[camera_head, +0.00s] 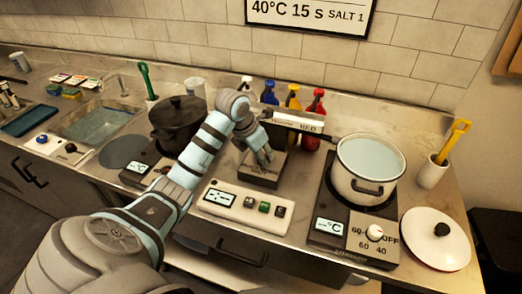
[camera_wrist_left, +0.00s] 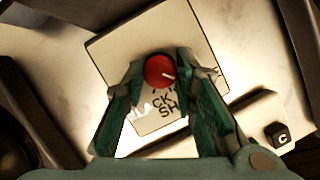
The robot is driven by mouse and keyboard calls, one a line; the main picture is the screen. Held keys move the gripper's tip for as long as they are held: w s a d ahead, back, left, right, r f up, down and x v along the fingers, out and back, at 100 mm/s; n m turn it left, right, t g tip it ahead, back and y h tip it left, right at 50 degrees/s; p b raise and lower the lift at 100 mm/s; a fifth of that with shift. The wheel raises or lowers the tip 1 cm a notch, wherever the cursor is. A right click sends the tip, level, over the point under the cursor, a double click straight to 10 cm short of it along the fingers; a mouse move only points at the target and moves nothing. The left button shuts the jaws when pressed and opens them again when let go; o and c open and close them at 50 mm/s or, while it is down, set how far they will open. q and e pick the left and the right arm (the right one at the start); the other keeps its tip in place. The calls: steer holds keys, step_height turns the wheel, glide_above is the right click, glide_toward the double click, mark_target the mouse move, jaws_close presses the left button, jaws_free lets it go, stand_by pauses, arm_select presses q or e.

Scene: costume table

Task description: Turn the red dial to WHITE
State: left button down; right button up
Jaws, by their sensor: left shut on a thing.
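The red dial (camera_wrist_left: 160,70) sits on a pale plate with black lettering (camera_wrist_left: 165,105), partly hidden by my fingers; "CK" and "SH" can be read. A short white mark on the dial points right and slightly down in the left wrist view. My left gripper (camera_wrist_left: 160,78) has a green finger on each side of the dial and is shut on it. In the head view my left gripper (camera_head: 262,156) reaches down onto the dark dispenser box (camera_head: 262,176), and the dial is hidden there. My right gripper is not in view.
A control panel (camera_head: 246,208) with a display and several buttons lies in front. A white pot (camera_head: 366,190) stands on a hotplate to the right, a black pot (camera_head: 178,120) to the left. Several coloured bottles, including a red one (camera_head: 314,112), stand behind.

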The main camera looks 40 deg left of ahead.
arm_select(q)
steer(key=shift+n, duration=0.6)
steer(key=c, duration=1.3)
jaws_free()
steer(key=shift+r, duration=0.1)
steer(key=v, duration=0.7)
steer(key=shift+s+d+r, duration=0.1)
steer(key=shift+d+r, duration=0.05)
